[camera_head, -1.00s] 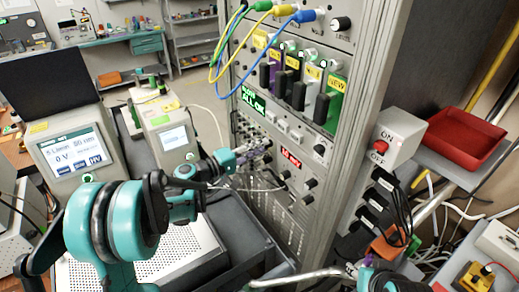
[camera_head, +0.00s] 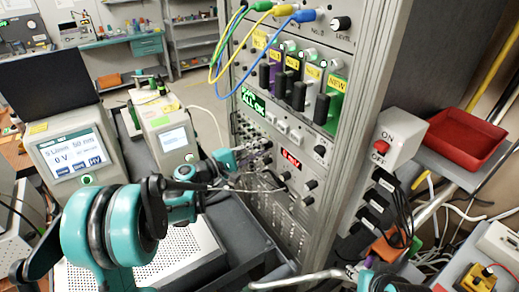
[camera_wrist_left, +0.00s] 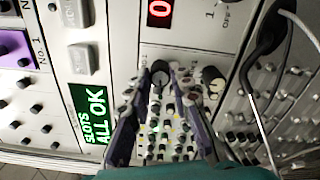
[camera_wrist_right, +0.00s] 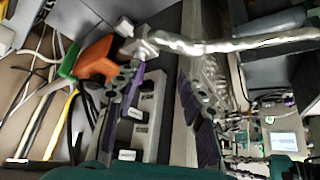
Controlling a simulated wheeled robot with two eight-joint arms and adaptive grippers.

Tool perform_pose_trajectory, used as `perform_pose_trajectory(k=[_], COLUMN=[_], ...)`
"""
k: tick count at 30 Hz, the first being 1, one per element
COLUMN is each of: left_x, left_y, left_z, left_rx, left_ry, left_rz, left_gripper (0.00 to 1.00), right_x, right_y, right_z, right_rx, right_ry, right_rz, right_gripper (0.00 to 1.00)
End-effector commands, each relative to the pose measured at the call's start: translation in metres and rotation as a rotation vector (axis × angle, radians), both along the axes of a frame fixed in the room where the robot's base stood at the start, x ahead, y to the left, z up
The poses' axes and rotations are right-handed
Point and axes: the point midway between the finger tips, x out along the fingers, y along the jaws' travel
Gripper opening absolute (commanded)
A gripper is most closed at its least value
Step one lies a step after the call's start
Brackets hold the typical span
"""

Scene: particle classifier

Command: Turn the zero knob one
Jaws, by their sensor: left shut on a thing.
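The zero knob (camera_wrist_left: 160,70) is a small black knob on the grey rack panel, beside a red-lit display (camera_wrist_left: 159,12); its label is too small to read. My left gripper (camera_wrist_left: 160,82) is shut on it, with a purple-backed finger on each side. In the head view my left gripper (camera_head: 262,152) reaches the rack front left of the red display (camera_head: 291,160), and its fingertips are hard to make out against the panel. My right gripper (camera_wrist_right: 160,78) is open, with nothing seen between its fingers; it barely shows at the head view's bottom edge.
A second knob (camera_wrist_left: 212,80) sits close beside the left fingers. The green "ALL OK" display (camera_head: 252,101) and looped cables (camera_head: 228,45) are higher on the rack. A switch box (camera_head: 399,135) and red tray (camera_head: 464,138) are at right. A silvery hose (camera_wrist_right: 215,45) crosses beyond the right gripper.

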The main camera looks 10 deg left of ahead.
Motion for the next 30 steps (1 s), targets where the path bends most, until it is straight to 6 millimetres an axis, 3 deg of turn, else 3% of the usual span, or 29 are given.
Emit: perform_pose_trajectory(k=[8,9,11,12,23,30], left_x=[0.000,0.000,0.000,0.000,-0.004,-0.034], left_y=[0.000,0.000,0.000,0.000,0.004,0.036], left_z=[0.000,0.000,0.000,0.000,0.000,0.000], left_rx=[0.002,0.002,0.002,0.002,0.001,0.001], left_ry=[0.000,0.000,0.000,0.000,0.000,-0.001], left_rz=[0.001,0.001,0.001,0.001,0.001,0.006], left_gripper=[0.00,0.23,0.39,0.42,0.42,0.42], right_x=[0.000,0.000,0.000,0.000,0.000,0.000], right_y=[0.000,0.000,0.000,0.000,0.000,0.000], right_z=[0.000,0.000,0.000,0.000,0.000,0.000], right_rx=[0.000,0.000,0.000,0.000,0.000,0.000], right_ry=[0.000,0.000,0.000,0.000,0.000,0.000], right_rz=[0.000,0.000,0.000,0.000,0.000,0.000], right_gripper=[0.40,0.40,0.40,0.40,0.40,0.40])
